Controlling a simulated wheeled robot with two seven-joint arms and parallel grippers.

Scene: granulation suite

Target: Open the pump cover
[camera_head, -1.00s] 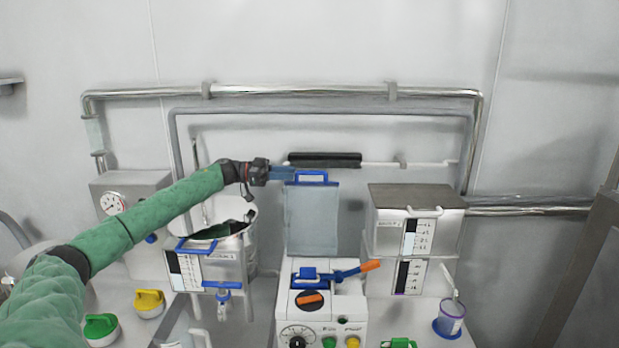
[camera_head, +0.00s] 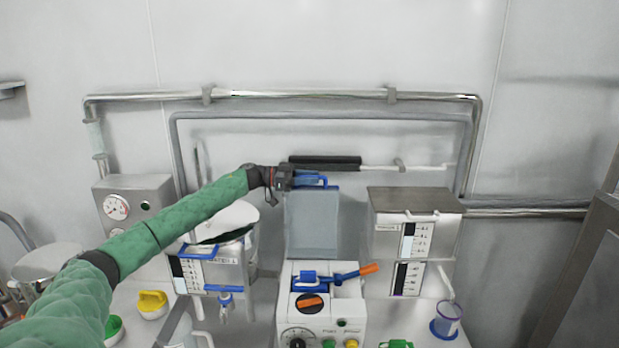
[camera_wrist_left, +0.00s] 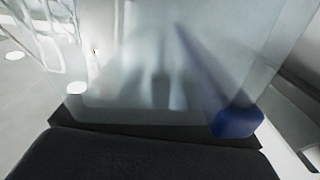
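The pump cover (camera_head: 313,228) is a translucent grey-blue panel standing upright behind the white pump body (camera_head: 345,312), with a blue handle (camera_head: 326,183) on its top edge. My left gripper (camera_head: 310,180), with blue fingers, overlaps this handle from the left; whether the fingers grip it is too small to tell. In the left wrist view the cover (camera_wrist_left: 170,50) fills the middle, see-through and blurred, with a dark blue part (camera_wrist_left: 236,120) at lower right. On the pump sit a blue clamp (camera_head: 303,280) and an orange-tipped lever (camera_head: 368,269). My right gripper is not in view.
A steel hopper (camera_head: 207,275) stands left of the pump and a steel box (camera_head: 415,205) to its right. A black bar (camera_head: 325,162) and pipes run along the wall behind.

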